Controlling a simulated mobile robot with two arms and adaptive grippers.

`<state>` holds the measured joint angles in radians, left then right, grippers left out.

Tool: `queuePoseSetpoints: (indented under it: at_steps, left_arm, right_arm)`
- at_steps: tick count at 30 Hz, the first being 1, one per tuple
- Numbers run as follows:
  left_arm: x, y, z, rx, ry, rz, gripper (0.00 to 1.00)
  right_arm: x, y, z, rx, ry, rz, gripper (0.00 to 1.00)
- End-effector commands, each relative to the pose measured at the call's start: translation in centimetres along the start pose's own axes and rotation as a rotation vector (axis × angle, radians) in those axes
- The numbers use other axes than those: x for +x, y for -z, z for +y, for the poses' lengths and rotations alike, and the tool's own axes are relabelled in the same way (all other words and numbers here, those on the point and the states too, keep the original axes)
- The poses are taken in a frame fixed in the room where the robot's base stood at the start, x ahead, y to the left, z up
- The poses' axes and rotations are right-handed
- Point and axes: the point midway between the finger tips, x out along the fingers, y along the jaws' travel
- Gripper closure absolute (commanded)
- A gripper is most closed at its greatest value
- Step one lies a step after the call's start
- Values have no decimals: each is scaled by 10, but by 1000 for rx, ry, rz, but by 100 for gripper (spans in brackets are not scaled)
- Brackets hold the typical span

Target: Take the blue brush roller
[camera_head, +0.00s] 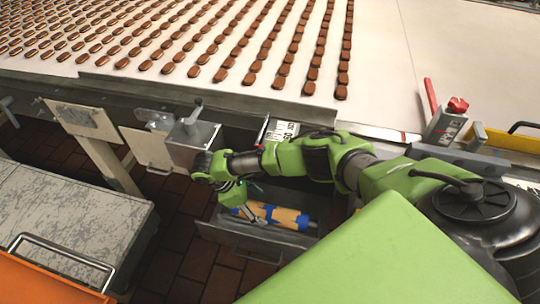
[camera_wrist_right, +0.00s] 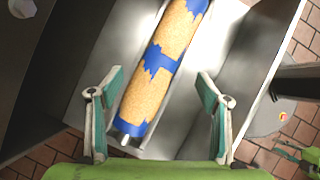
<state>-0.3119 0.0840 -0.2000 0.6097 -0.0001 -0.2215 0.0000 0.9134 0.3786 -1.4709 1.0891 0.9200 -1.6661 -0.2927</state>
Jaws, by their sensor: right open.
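The blue brush roller (camera_head: 288,215) is a cylinder with tan bristles and blue bands. It lies in an open metal drawer (camera_head: 232,238) below the conveyor. In the right wrist view the roller (camera_wrist_right: 165,58) runs at a slant along the drawer floor, its upper end cut off by the frame. My right gripper (camera_head: 243,211) is over the left end of the roller. In the wrist view its open fingers (camera_wrist_right: 160,76) stand on both sides of the roller, apart from it. Whether the fingertips are at the roller's height I cannot tell. My left gripper is out of view.
A conveyor (camera_head: 380,70) with rows of brown bars spans the back. A metal box (camera_head: 192,145) stands just behind my right wrist. A worn grey table (camera_head: 70,215) and an orange surface (camera_head: 45,280) are at the left. Brick floor shows between table and drawer.

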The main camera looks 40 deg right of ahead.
Motion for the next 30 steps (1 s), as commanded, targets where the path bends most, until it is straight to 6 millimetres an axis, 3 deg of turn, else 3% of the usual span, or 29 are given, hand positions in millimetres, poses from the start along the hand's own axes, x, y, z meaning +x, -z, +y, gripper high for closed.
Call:
queuePoseSetpoints:
  at_steps: [8,13,20,21,23,29,30]
  left_arm:
    - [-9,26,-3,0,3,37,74]
    - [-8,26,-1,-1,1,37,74]
    - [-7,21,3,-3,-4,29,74]
    - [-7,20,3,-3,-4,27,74]
    - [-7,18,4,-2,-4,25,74]
    - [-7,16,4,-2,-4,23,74]
    - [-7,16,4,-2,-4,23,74]
  right_arm:
    - [32,-6,-1,1,1,-3,30]
    - [51,-4,-1,1,1,-1,30]
    - [54,-4,-1,0,1,2,30]
    - [53,-4,-1,0,1,1,32]
    - [53,-4,-1,0,1,1,48]
    - [54,-4,-1,-1,1,1,100]
    - [54,-4,-1,-2,1,2,100]
